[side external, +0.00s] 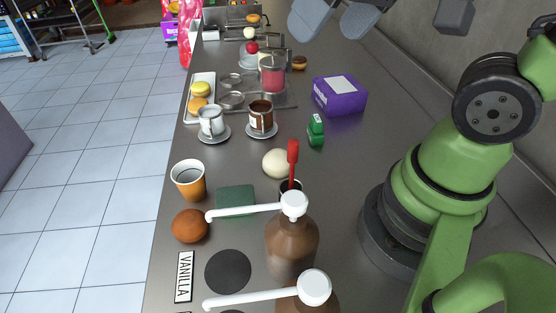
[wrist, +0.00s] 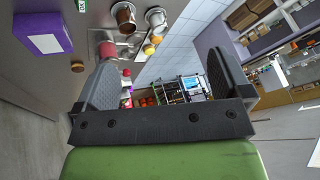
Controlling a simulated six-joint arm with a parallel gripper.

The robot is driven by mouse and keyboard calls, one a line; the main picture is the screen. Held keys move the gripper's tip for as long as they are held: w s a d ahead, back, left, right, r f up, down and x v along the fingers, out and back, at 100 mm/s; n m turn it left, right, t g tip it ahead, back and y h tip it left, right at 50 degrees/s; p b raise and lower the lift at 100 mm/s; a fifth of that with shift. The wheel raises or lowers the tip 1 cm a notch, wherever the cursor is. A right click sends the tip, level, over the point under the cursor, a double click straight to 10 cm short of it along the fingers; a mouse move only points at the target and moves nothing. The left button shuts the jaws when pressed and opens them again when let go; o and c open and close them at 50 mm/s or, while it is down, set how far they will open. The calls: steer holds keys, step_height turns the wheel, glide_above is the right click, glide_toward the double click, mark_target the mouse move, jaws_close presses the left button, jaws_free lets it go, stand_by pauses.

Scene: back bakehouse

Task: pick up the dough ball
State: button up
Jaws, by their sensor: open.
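The dough ball (side external: 276,163), pale cream and round, sits on the dark counter in the middle of the side view. A bottle with a white pump spout and a dark container with a red handle stand just in front of it. My gripper (side external: 334,20) shows at the top edge of the side view, high above the counter and well apart from the dough ball. In the wrist view my gripper (wrist: 164,78) has its two fingers wide apart with nothing between them. I cannot make out the dough ball in the wrist view.
A green item (side external: 316,130) and a purple box (side external: 340,95) stand behind the ball. Two cups on saucers (side external: 213,137) are behind left. An orange paper cup (side external: 189,180), a brown ball (side external: 190,226) and pump bottles (side external: 292,245) are in front. Counter right of the ball is clear.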

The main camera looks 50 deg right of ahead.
steer(key=w+f+n+g+h, duration=0.1)
steer(key=w+f+n+g, duration=0.3)
steer(key=w+f, duration=0.45)
steer(key=n+g, duration=0.2)
steer(key=n, duration=0.1)
glide_above(281, 155)
steer(key=shift+h, duration=0.3)
steer(key=f, duration=1.3)
steer(key=shift+w+a+f, duration=0.1)
steer(key=shift+a+f, duration=0.2)
steer(key=shift+f, duration=0.05)
steer(key=shift+d+f, duration=0.15)
steer(key=shift+f, duration=1.4)
steer(key=shift+d+f, duration=0.15)
steer(key=shift+f, duration=1.4)
steer(key=c, duration=1)
